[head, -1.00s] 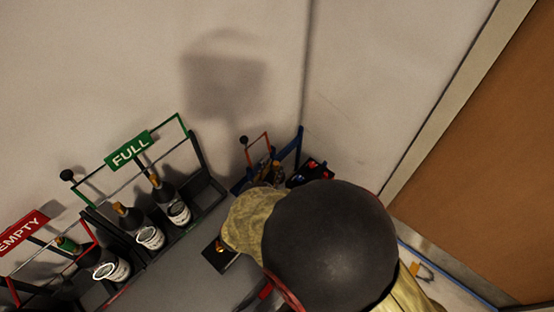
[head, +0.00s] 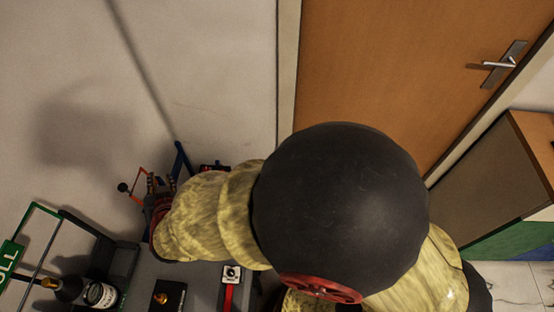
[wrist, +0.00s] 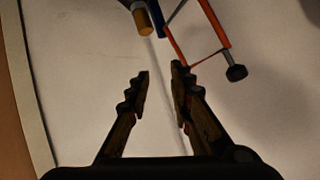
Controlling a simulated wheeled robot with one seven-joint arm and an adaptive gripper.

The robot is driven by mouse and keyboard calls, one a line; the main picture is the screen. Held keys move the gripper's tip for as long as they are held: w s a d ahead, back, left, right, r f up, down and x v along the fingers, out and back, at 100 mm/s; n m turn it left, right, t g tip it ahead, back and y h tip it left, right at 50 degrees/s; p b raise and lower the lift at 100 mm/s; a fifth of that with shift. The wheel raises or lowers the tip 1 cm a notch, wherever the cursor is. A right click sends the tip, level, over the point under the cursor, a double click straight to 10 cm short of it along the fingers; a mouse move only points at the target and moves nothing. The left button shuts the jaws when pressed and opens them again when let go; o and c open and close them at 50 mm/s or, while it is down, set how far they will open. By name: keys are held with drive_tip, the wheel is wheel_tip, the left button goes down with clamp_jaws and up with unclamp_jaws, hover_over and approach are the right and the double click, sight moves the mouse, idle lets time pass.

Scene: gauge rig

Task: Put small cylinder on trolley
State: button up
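My gripper (wrist: 161,70) is open in the wrist view, its two dark toothed fingers apart with nothing between them. A small frame with orange bars (wrist: 216,24) and a black knob is beyond and to the right of the fingers. Beside it are a blue bar and a tan round end (wrist: 144,24), cut by the top edge; I cannot tell what it belongs to. In the head view the orange frame (head: 141,180) is left of my arm. No trolley is clearly identifiable.
A rack with a green frame and sign (head: 10,254) is at lower left. A black block with a brass knob (head: 168,296) and a red-and-white device (head: 231,274) sit on the grey bench. A brown door (head: 400,60) and a cabinet (head: 490,170) are at right.

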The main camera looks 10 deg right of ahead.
drive_tip(key=w+d+r+n+g+y, duration=0.1)
drive_tip(key=w+d+r+g+y, duration=0.15)
drive_tip(key=d+r, duration=1.2)
drive_tip(key=s+d+g+h, duration=0.1)
drive_tip(key=s+d+h, duration=0.1)
drive_tip(key=s+d, duration=0.3)
drive_tip(key=s+d+r+g+h, duration=0.1)
drive_tip(key=s+d, duration=0.5)
drive_tip(key=d, duration=0.7)
drive_tip(key=s+d+m+g+h, duration=0.1)
drive_tip(key=s+d+h, duration=0.2)
drive_tip(key=s+d, duration=0.3)
drive_tip(key=d, duration=0.3)
drive_tip(key=shift+s+r, duration=0.15)
drive_tip(key=shift+a+h, duration=0.15)
drive_tip(key=shift+h, duration=0.1)
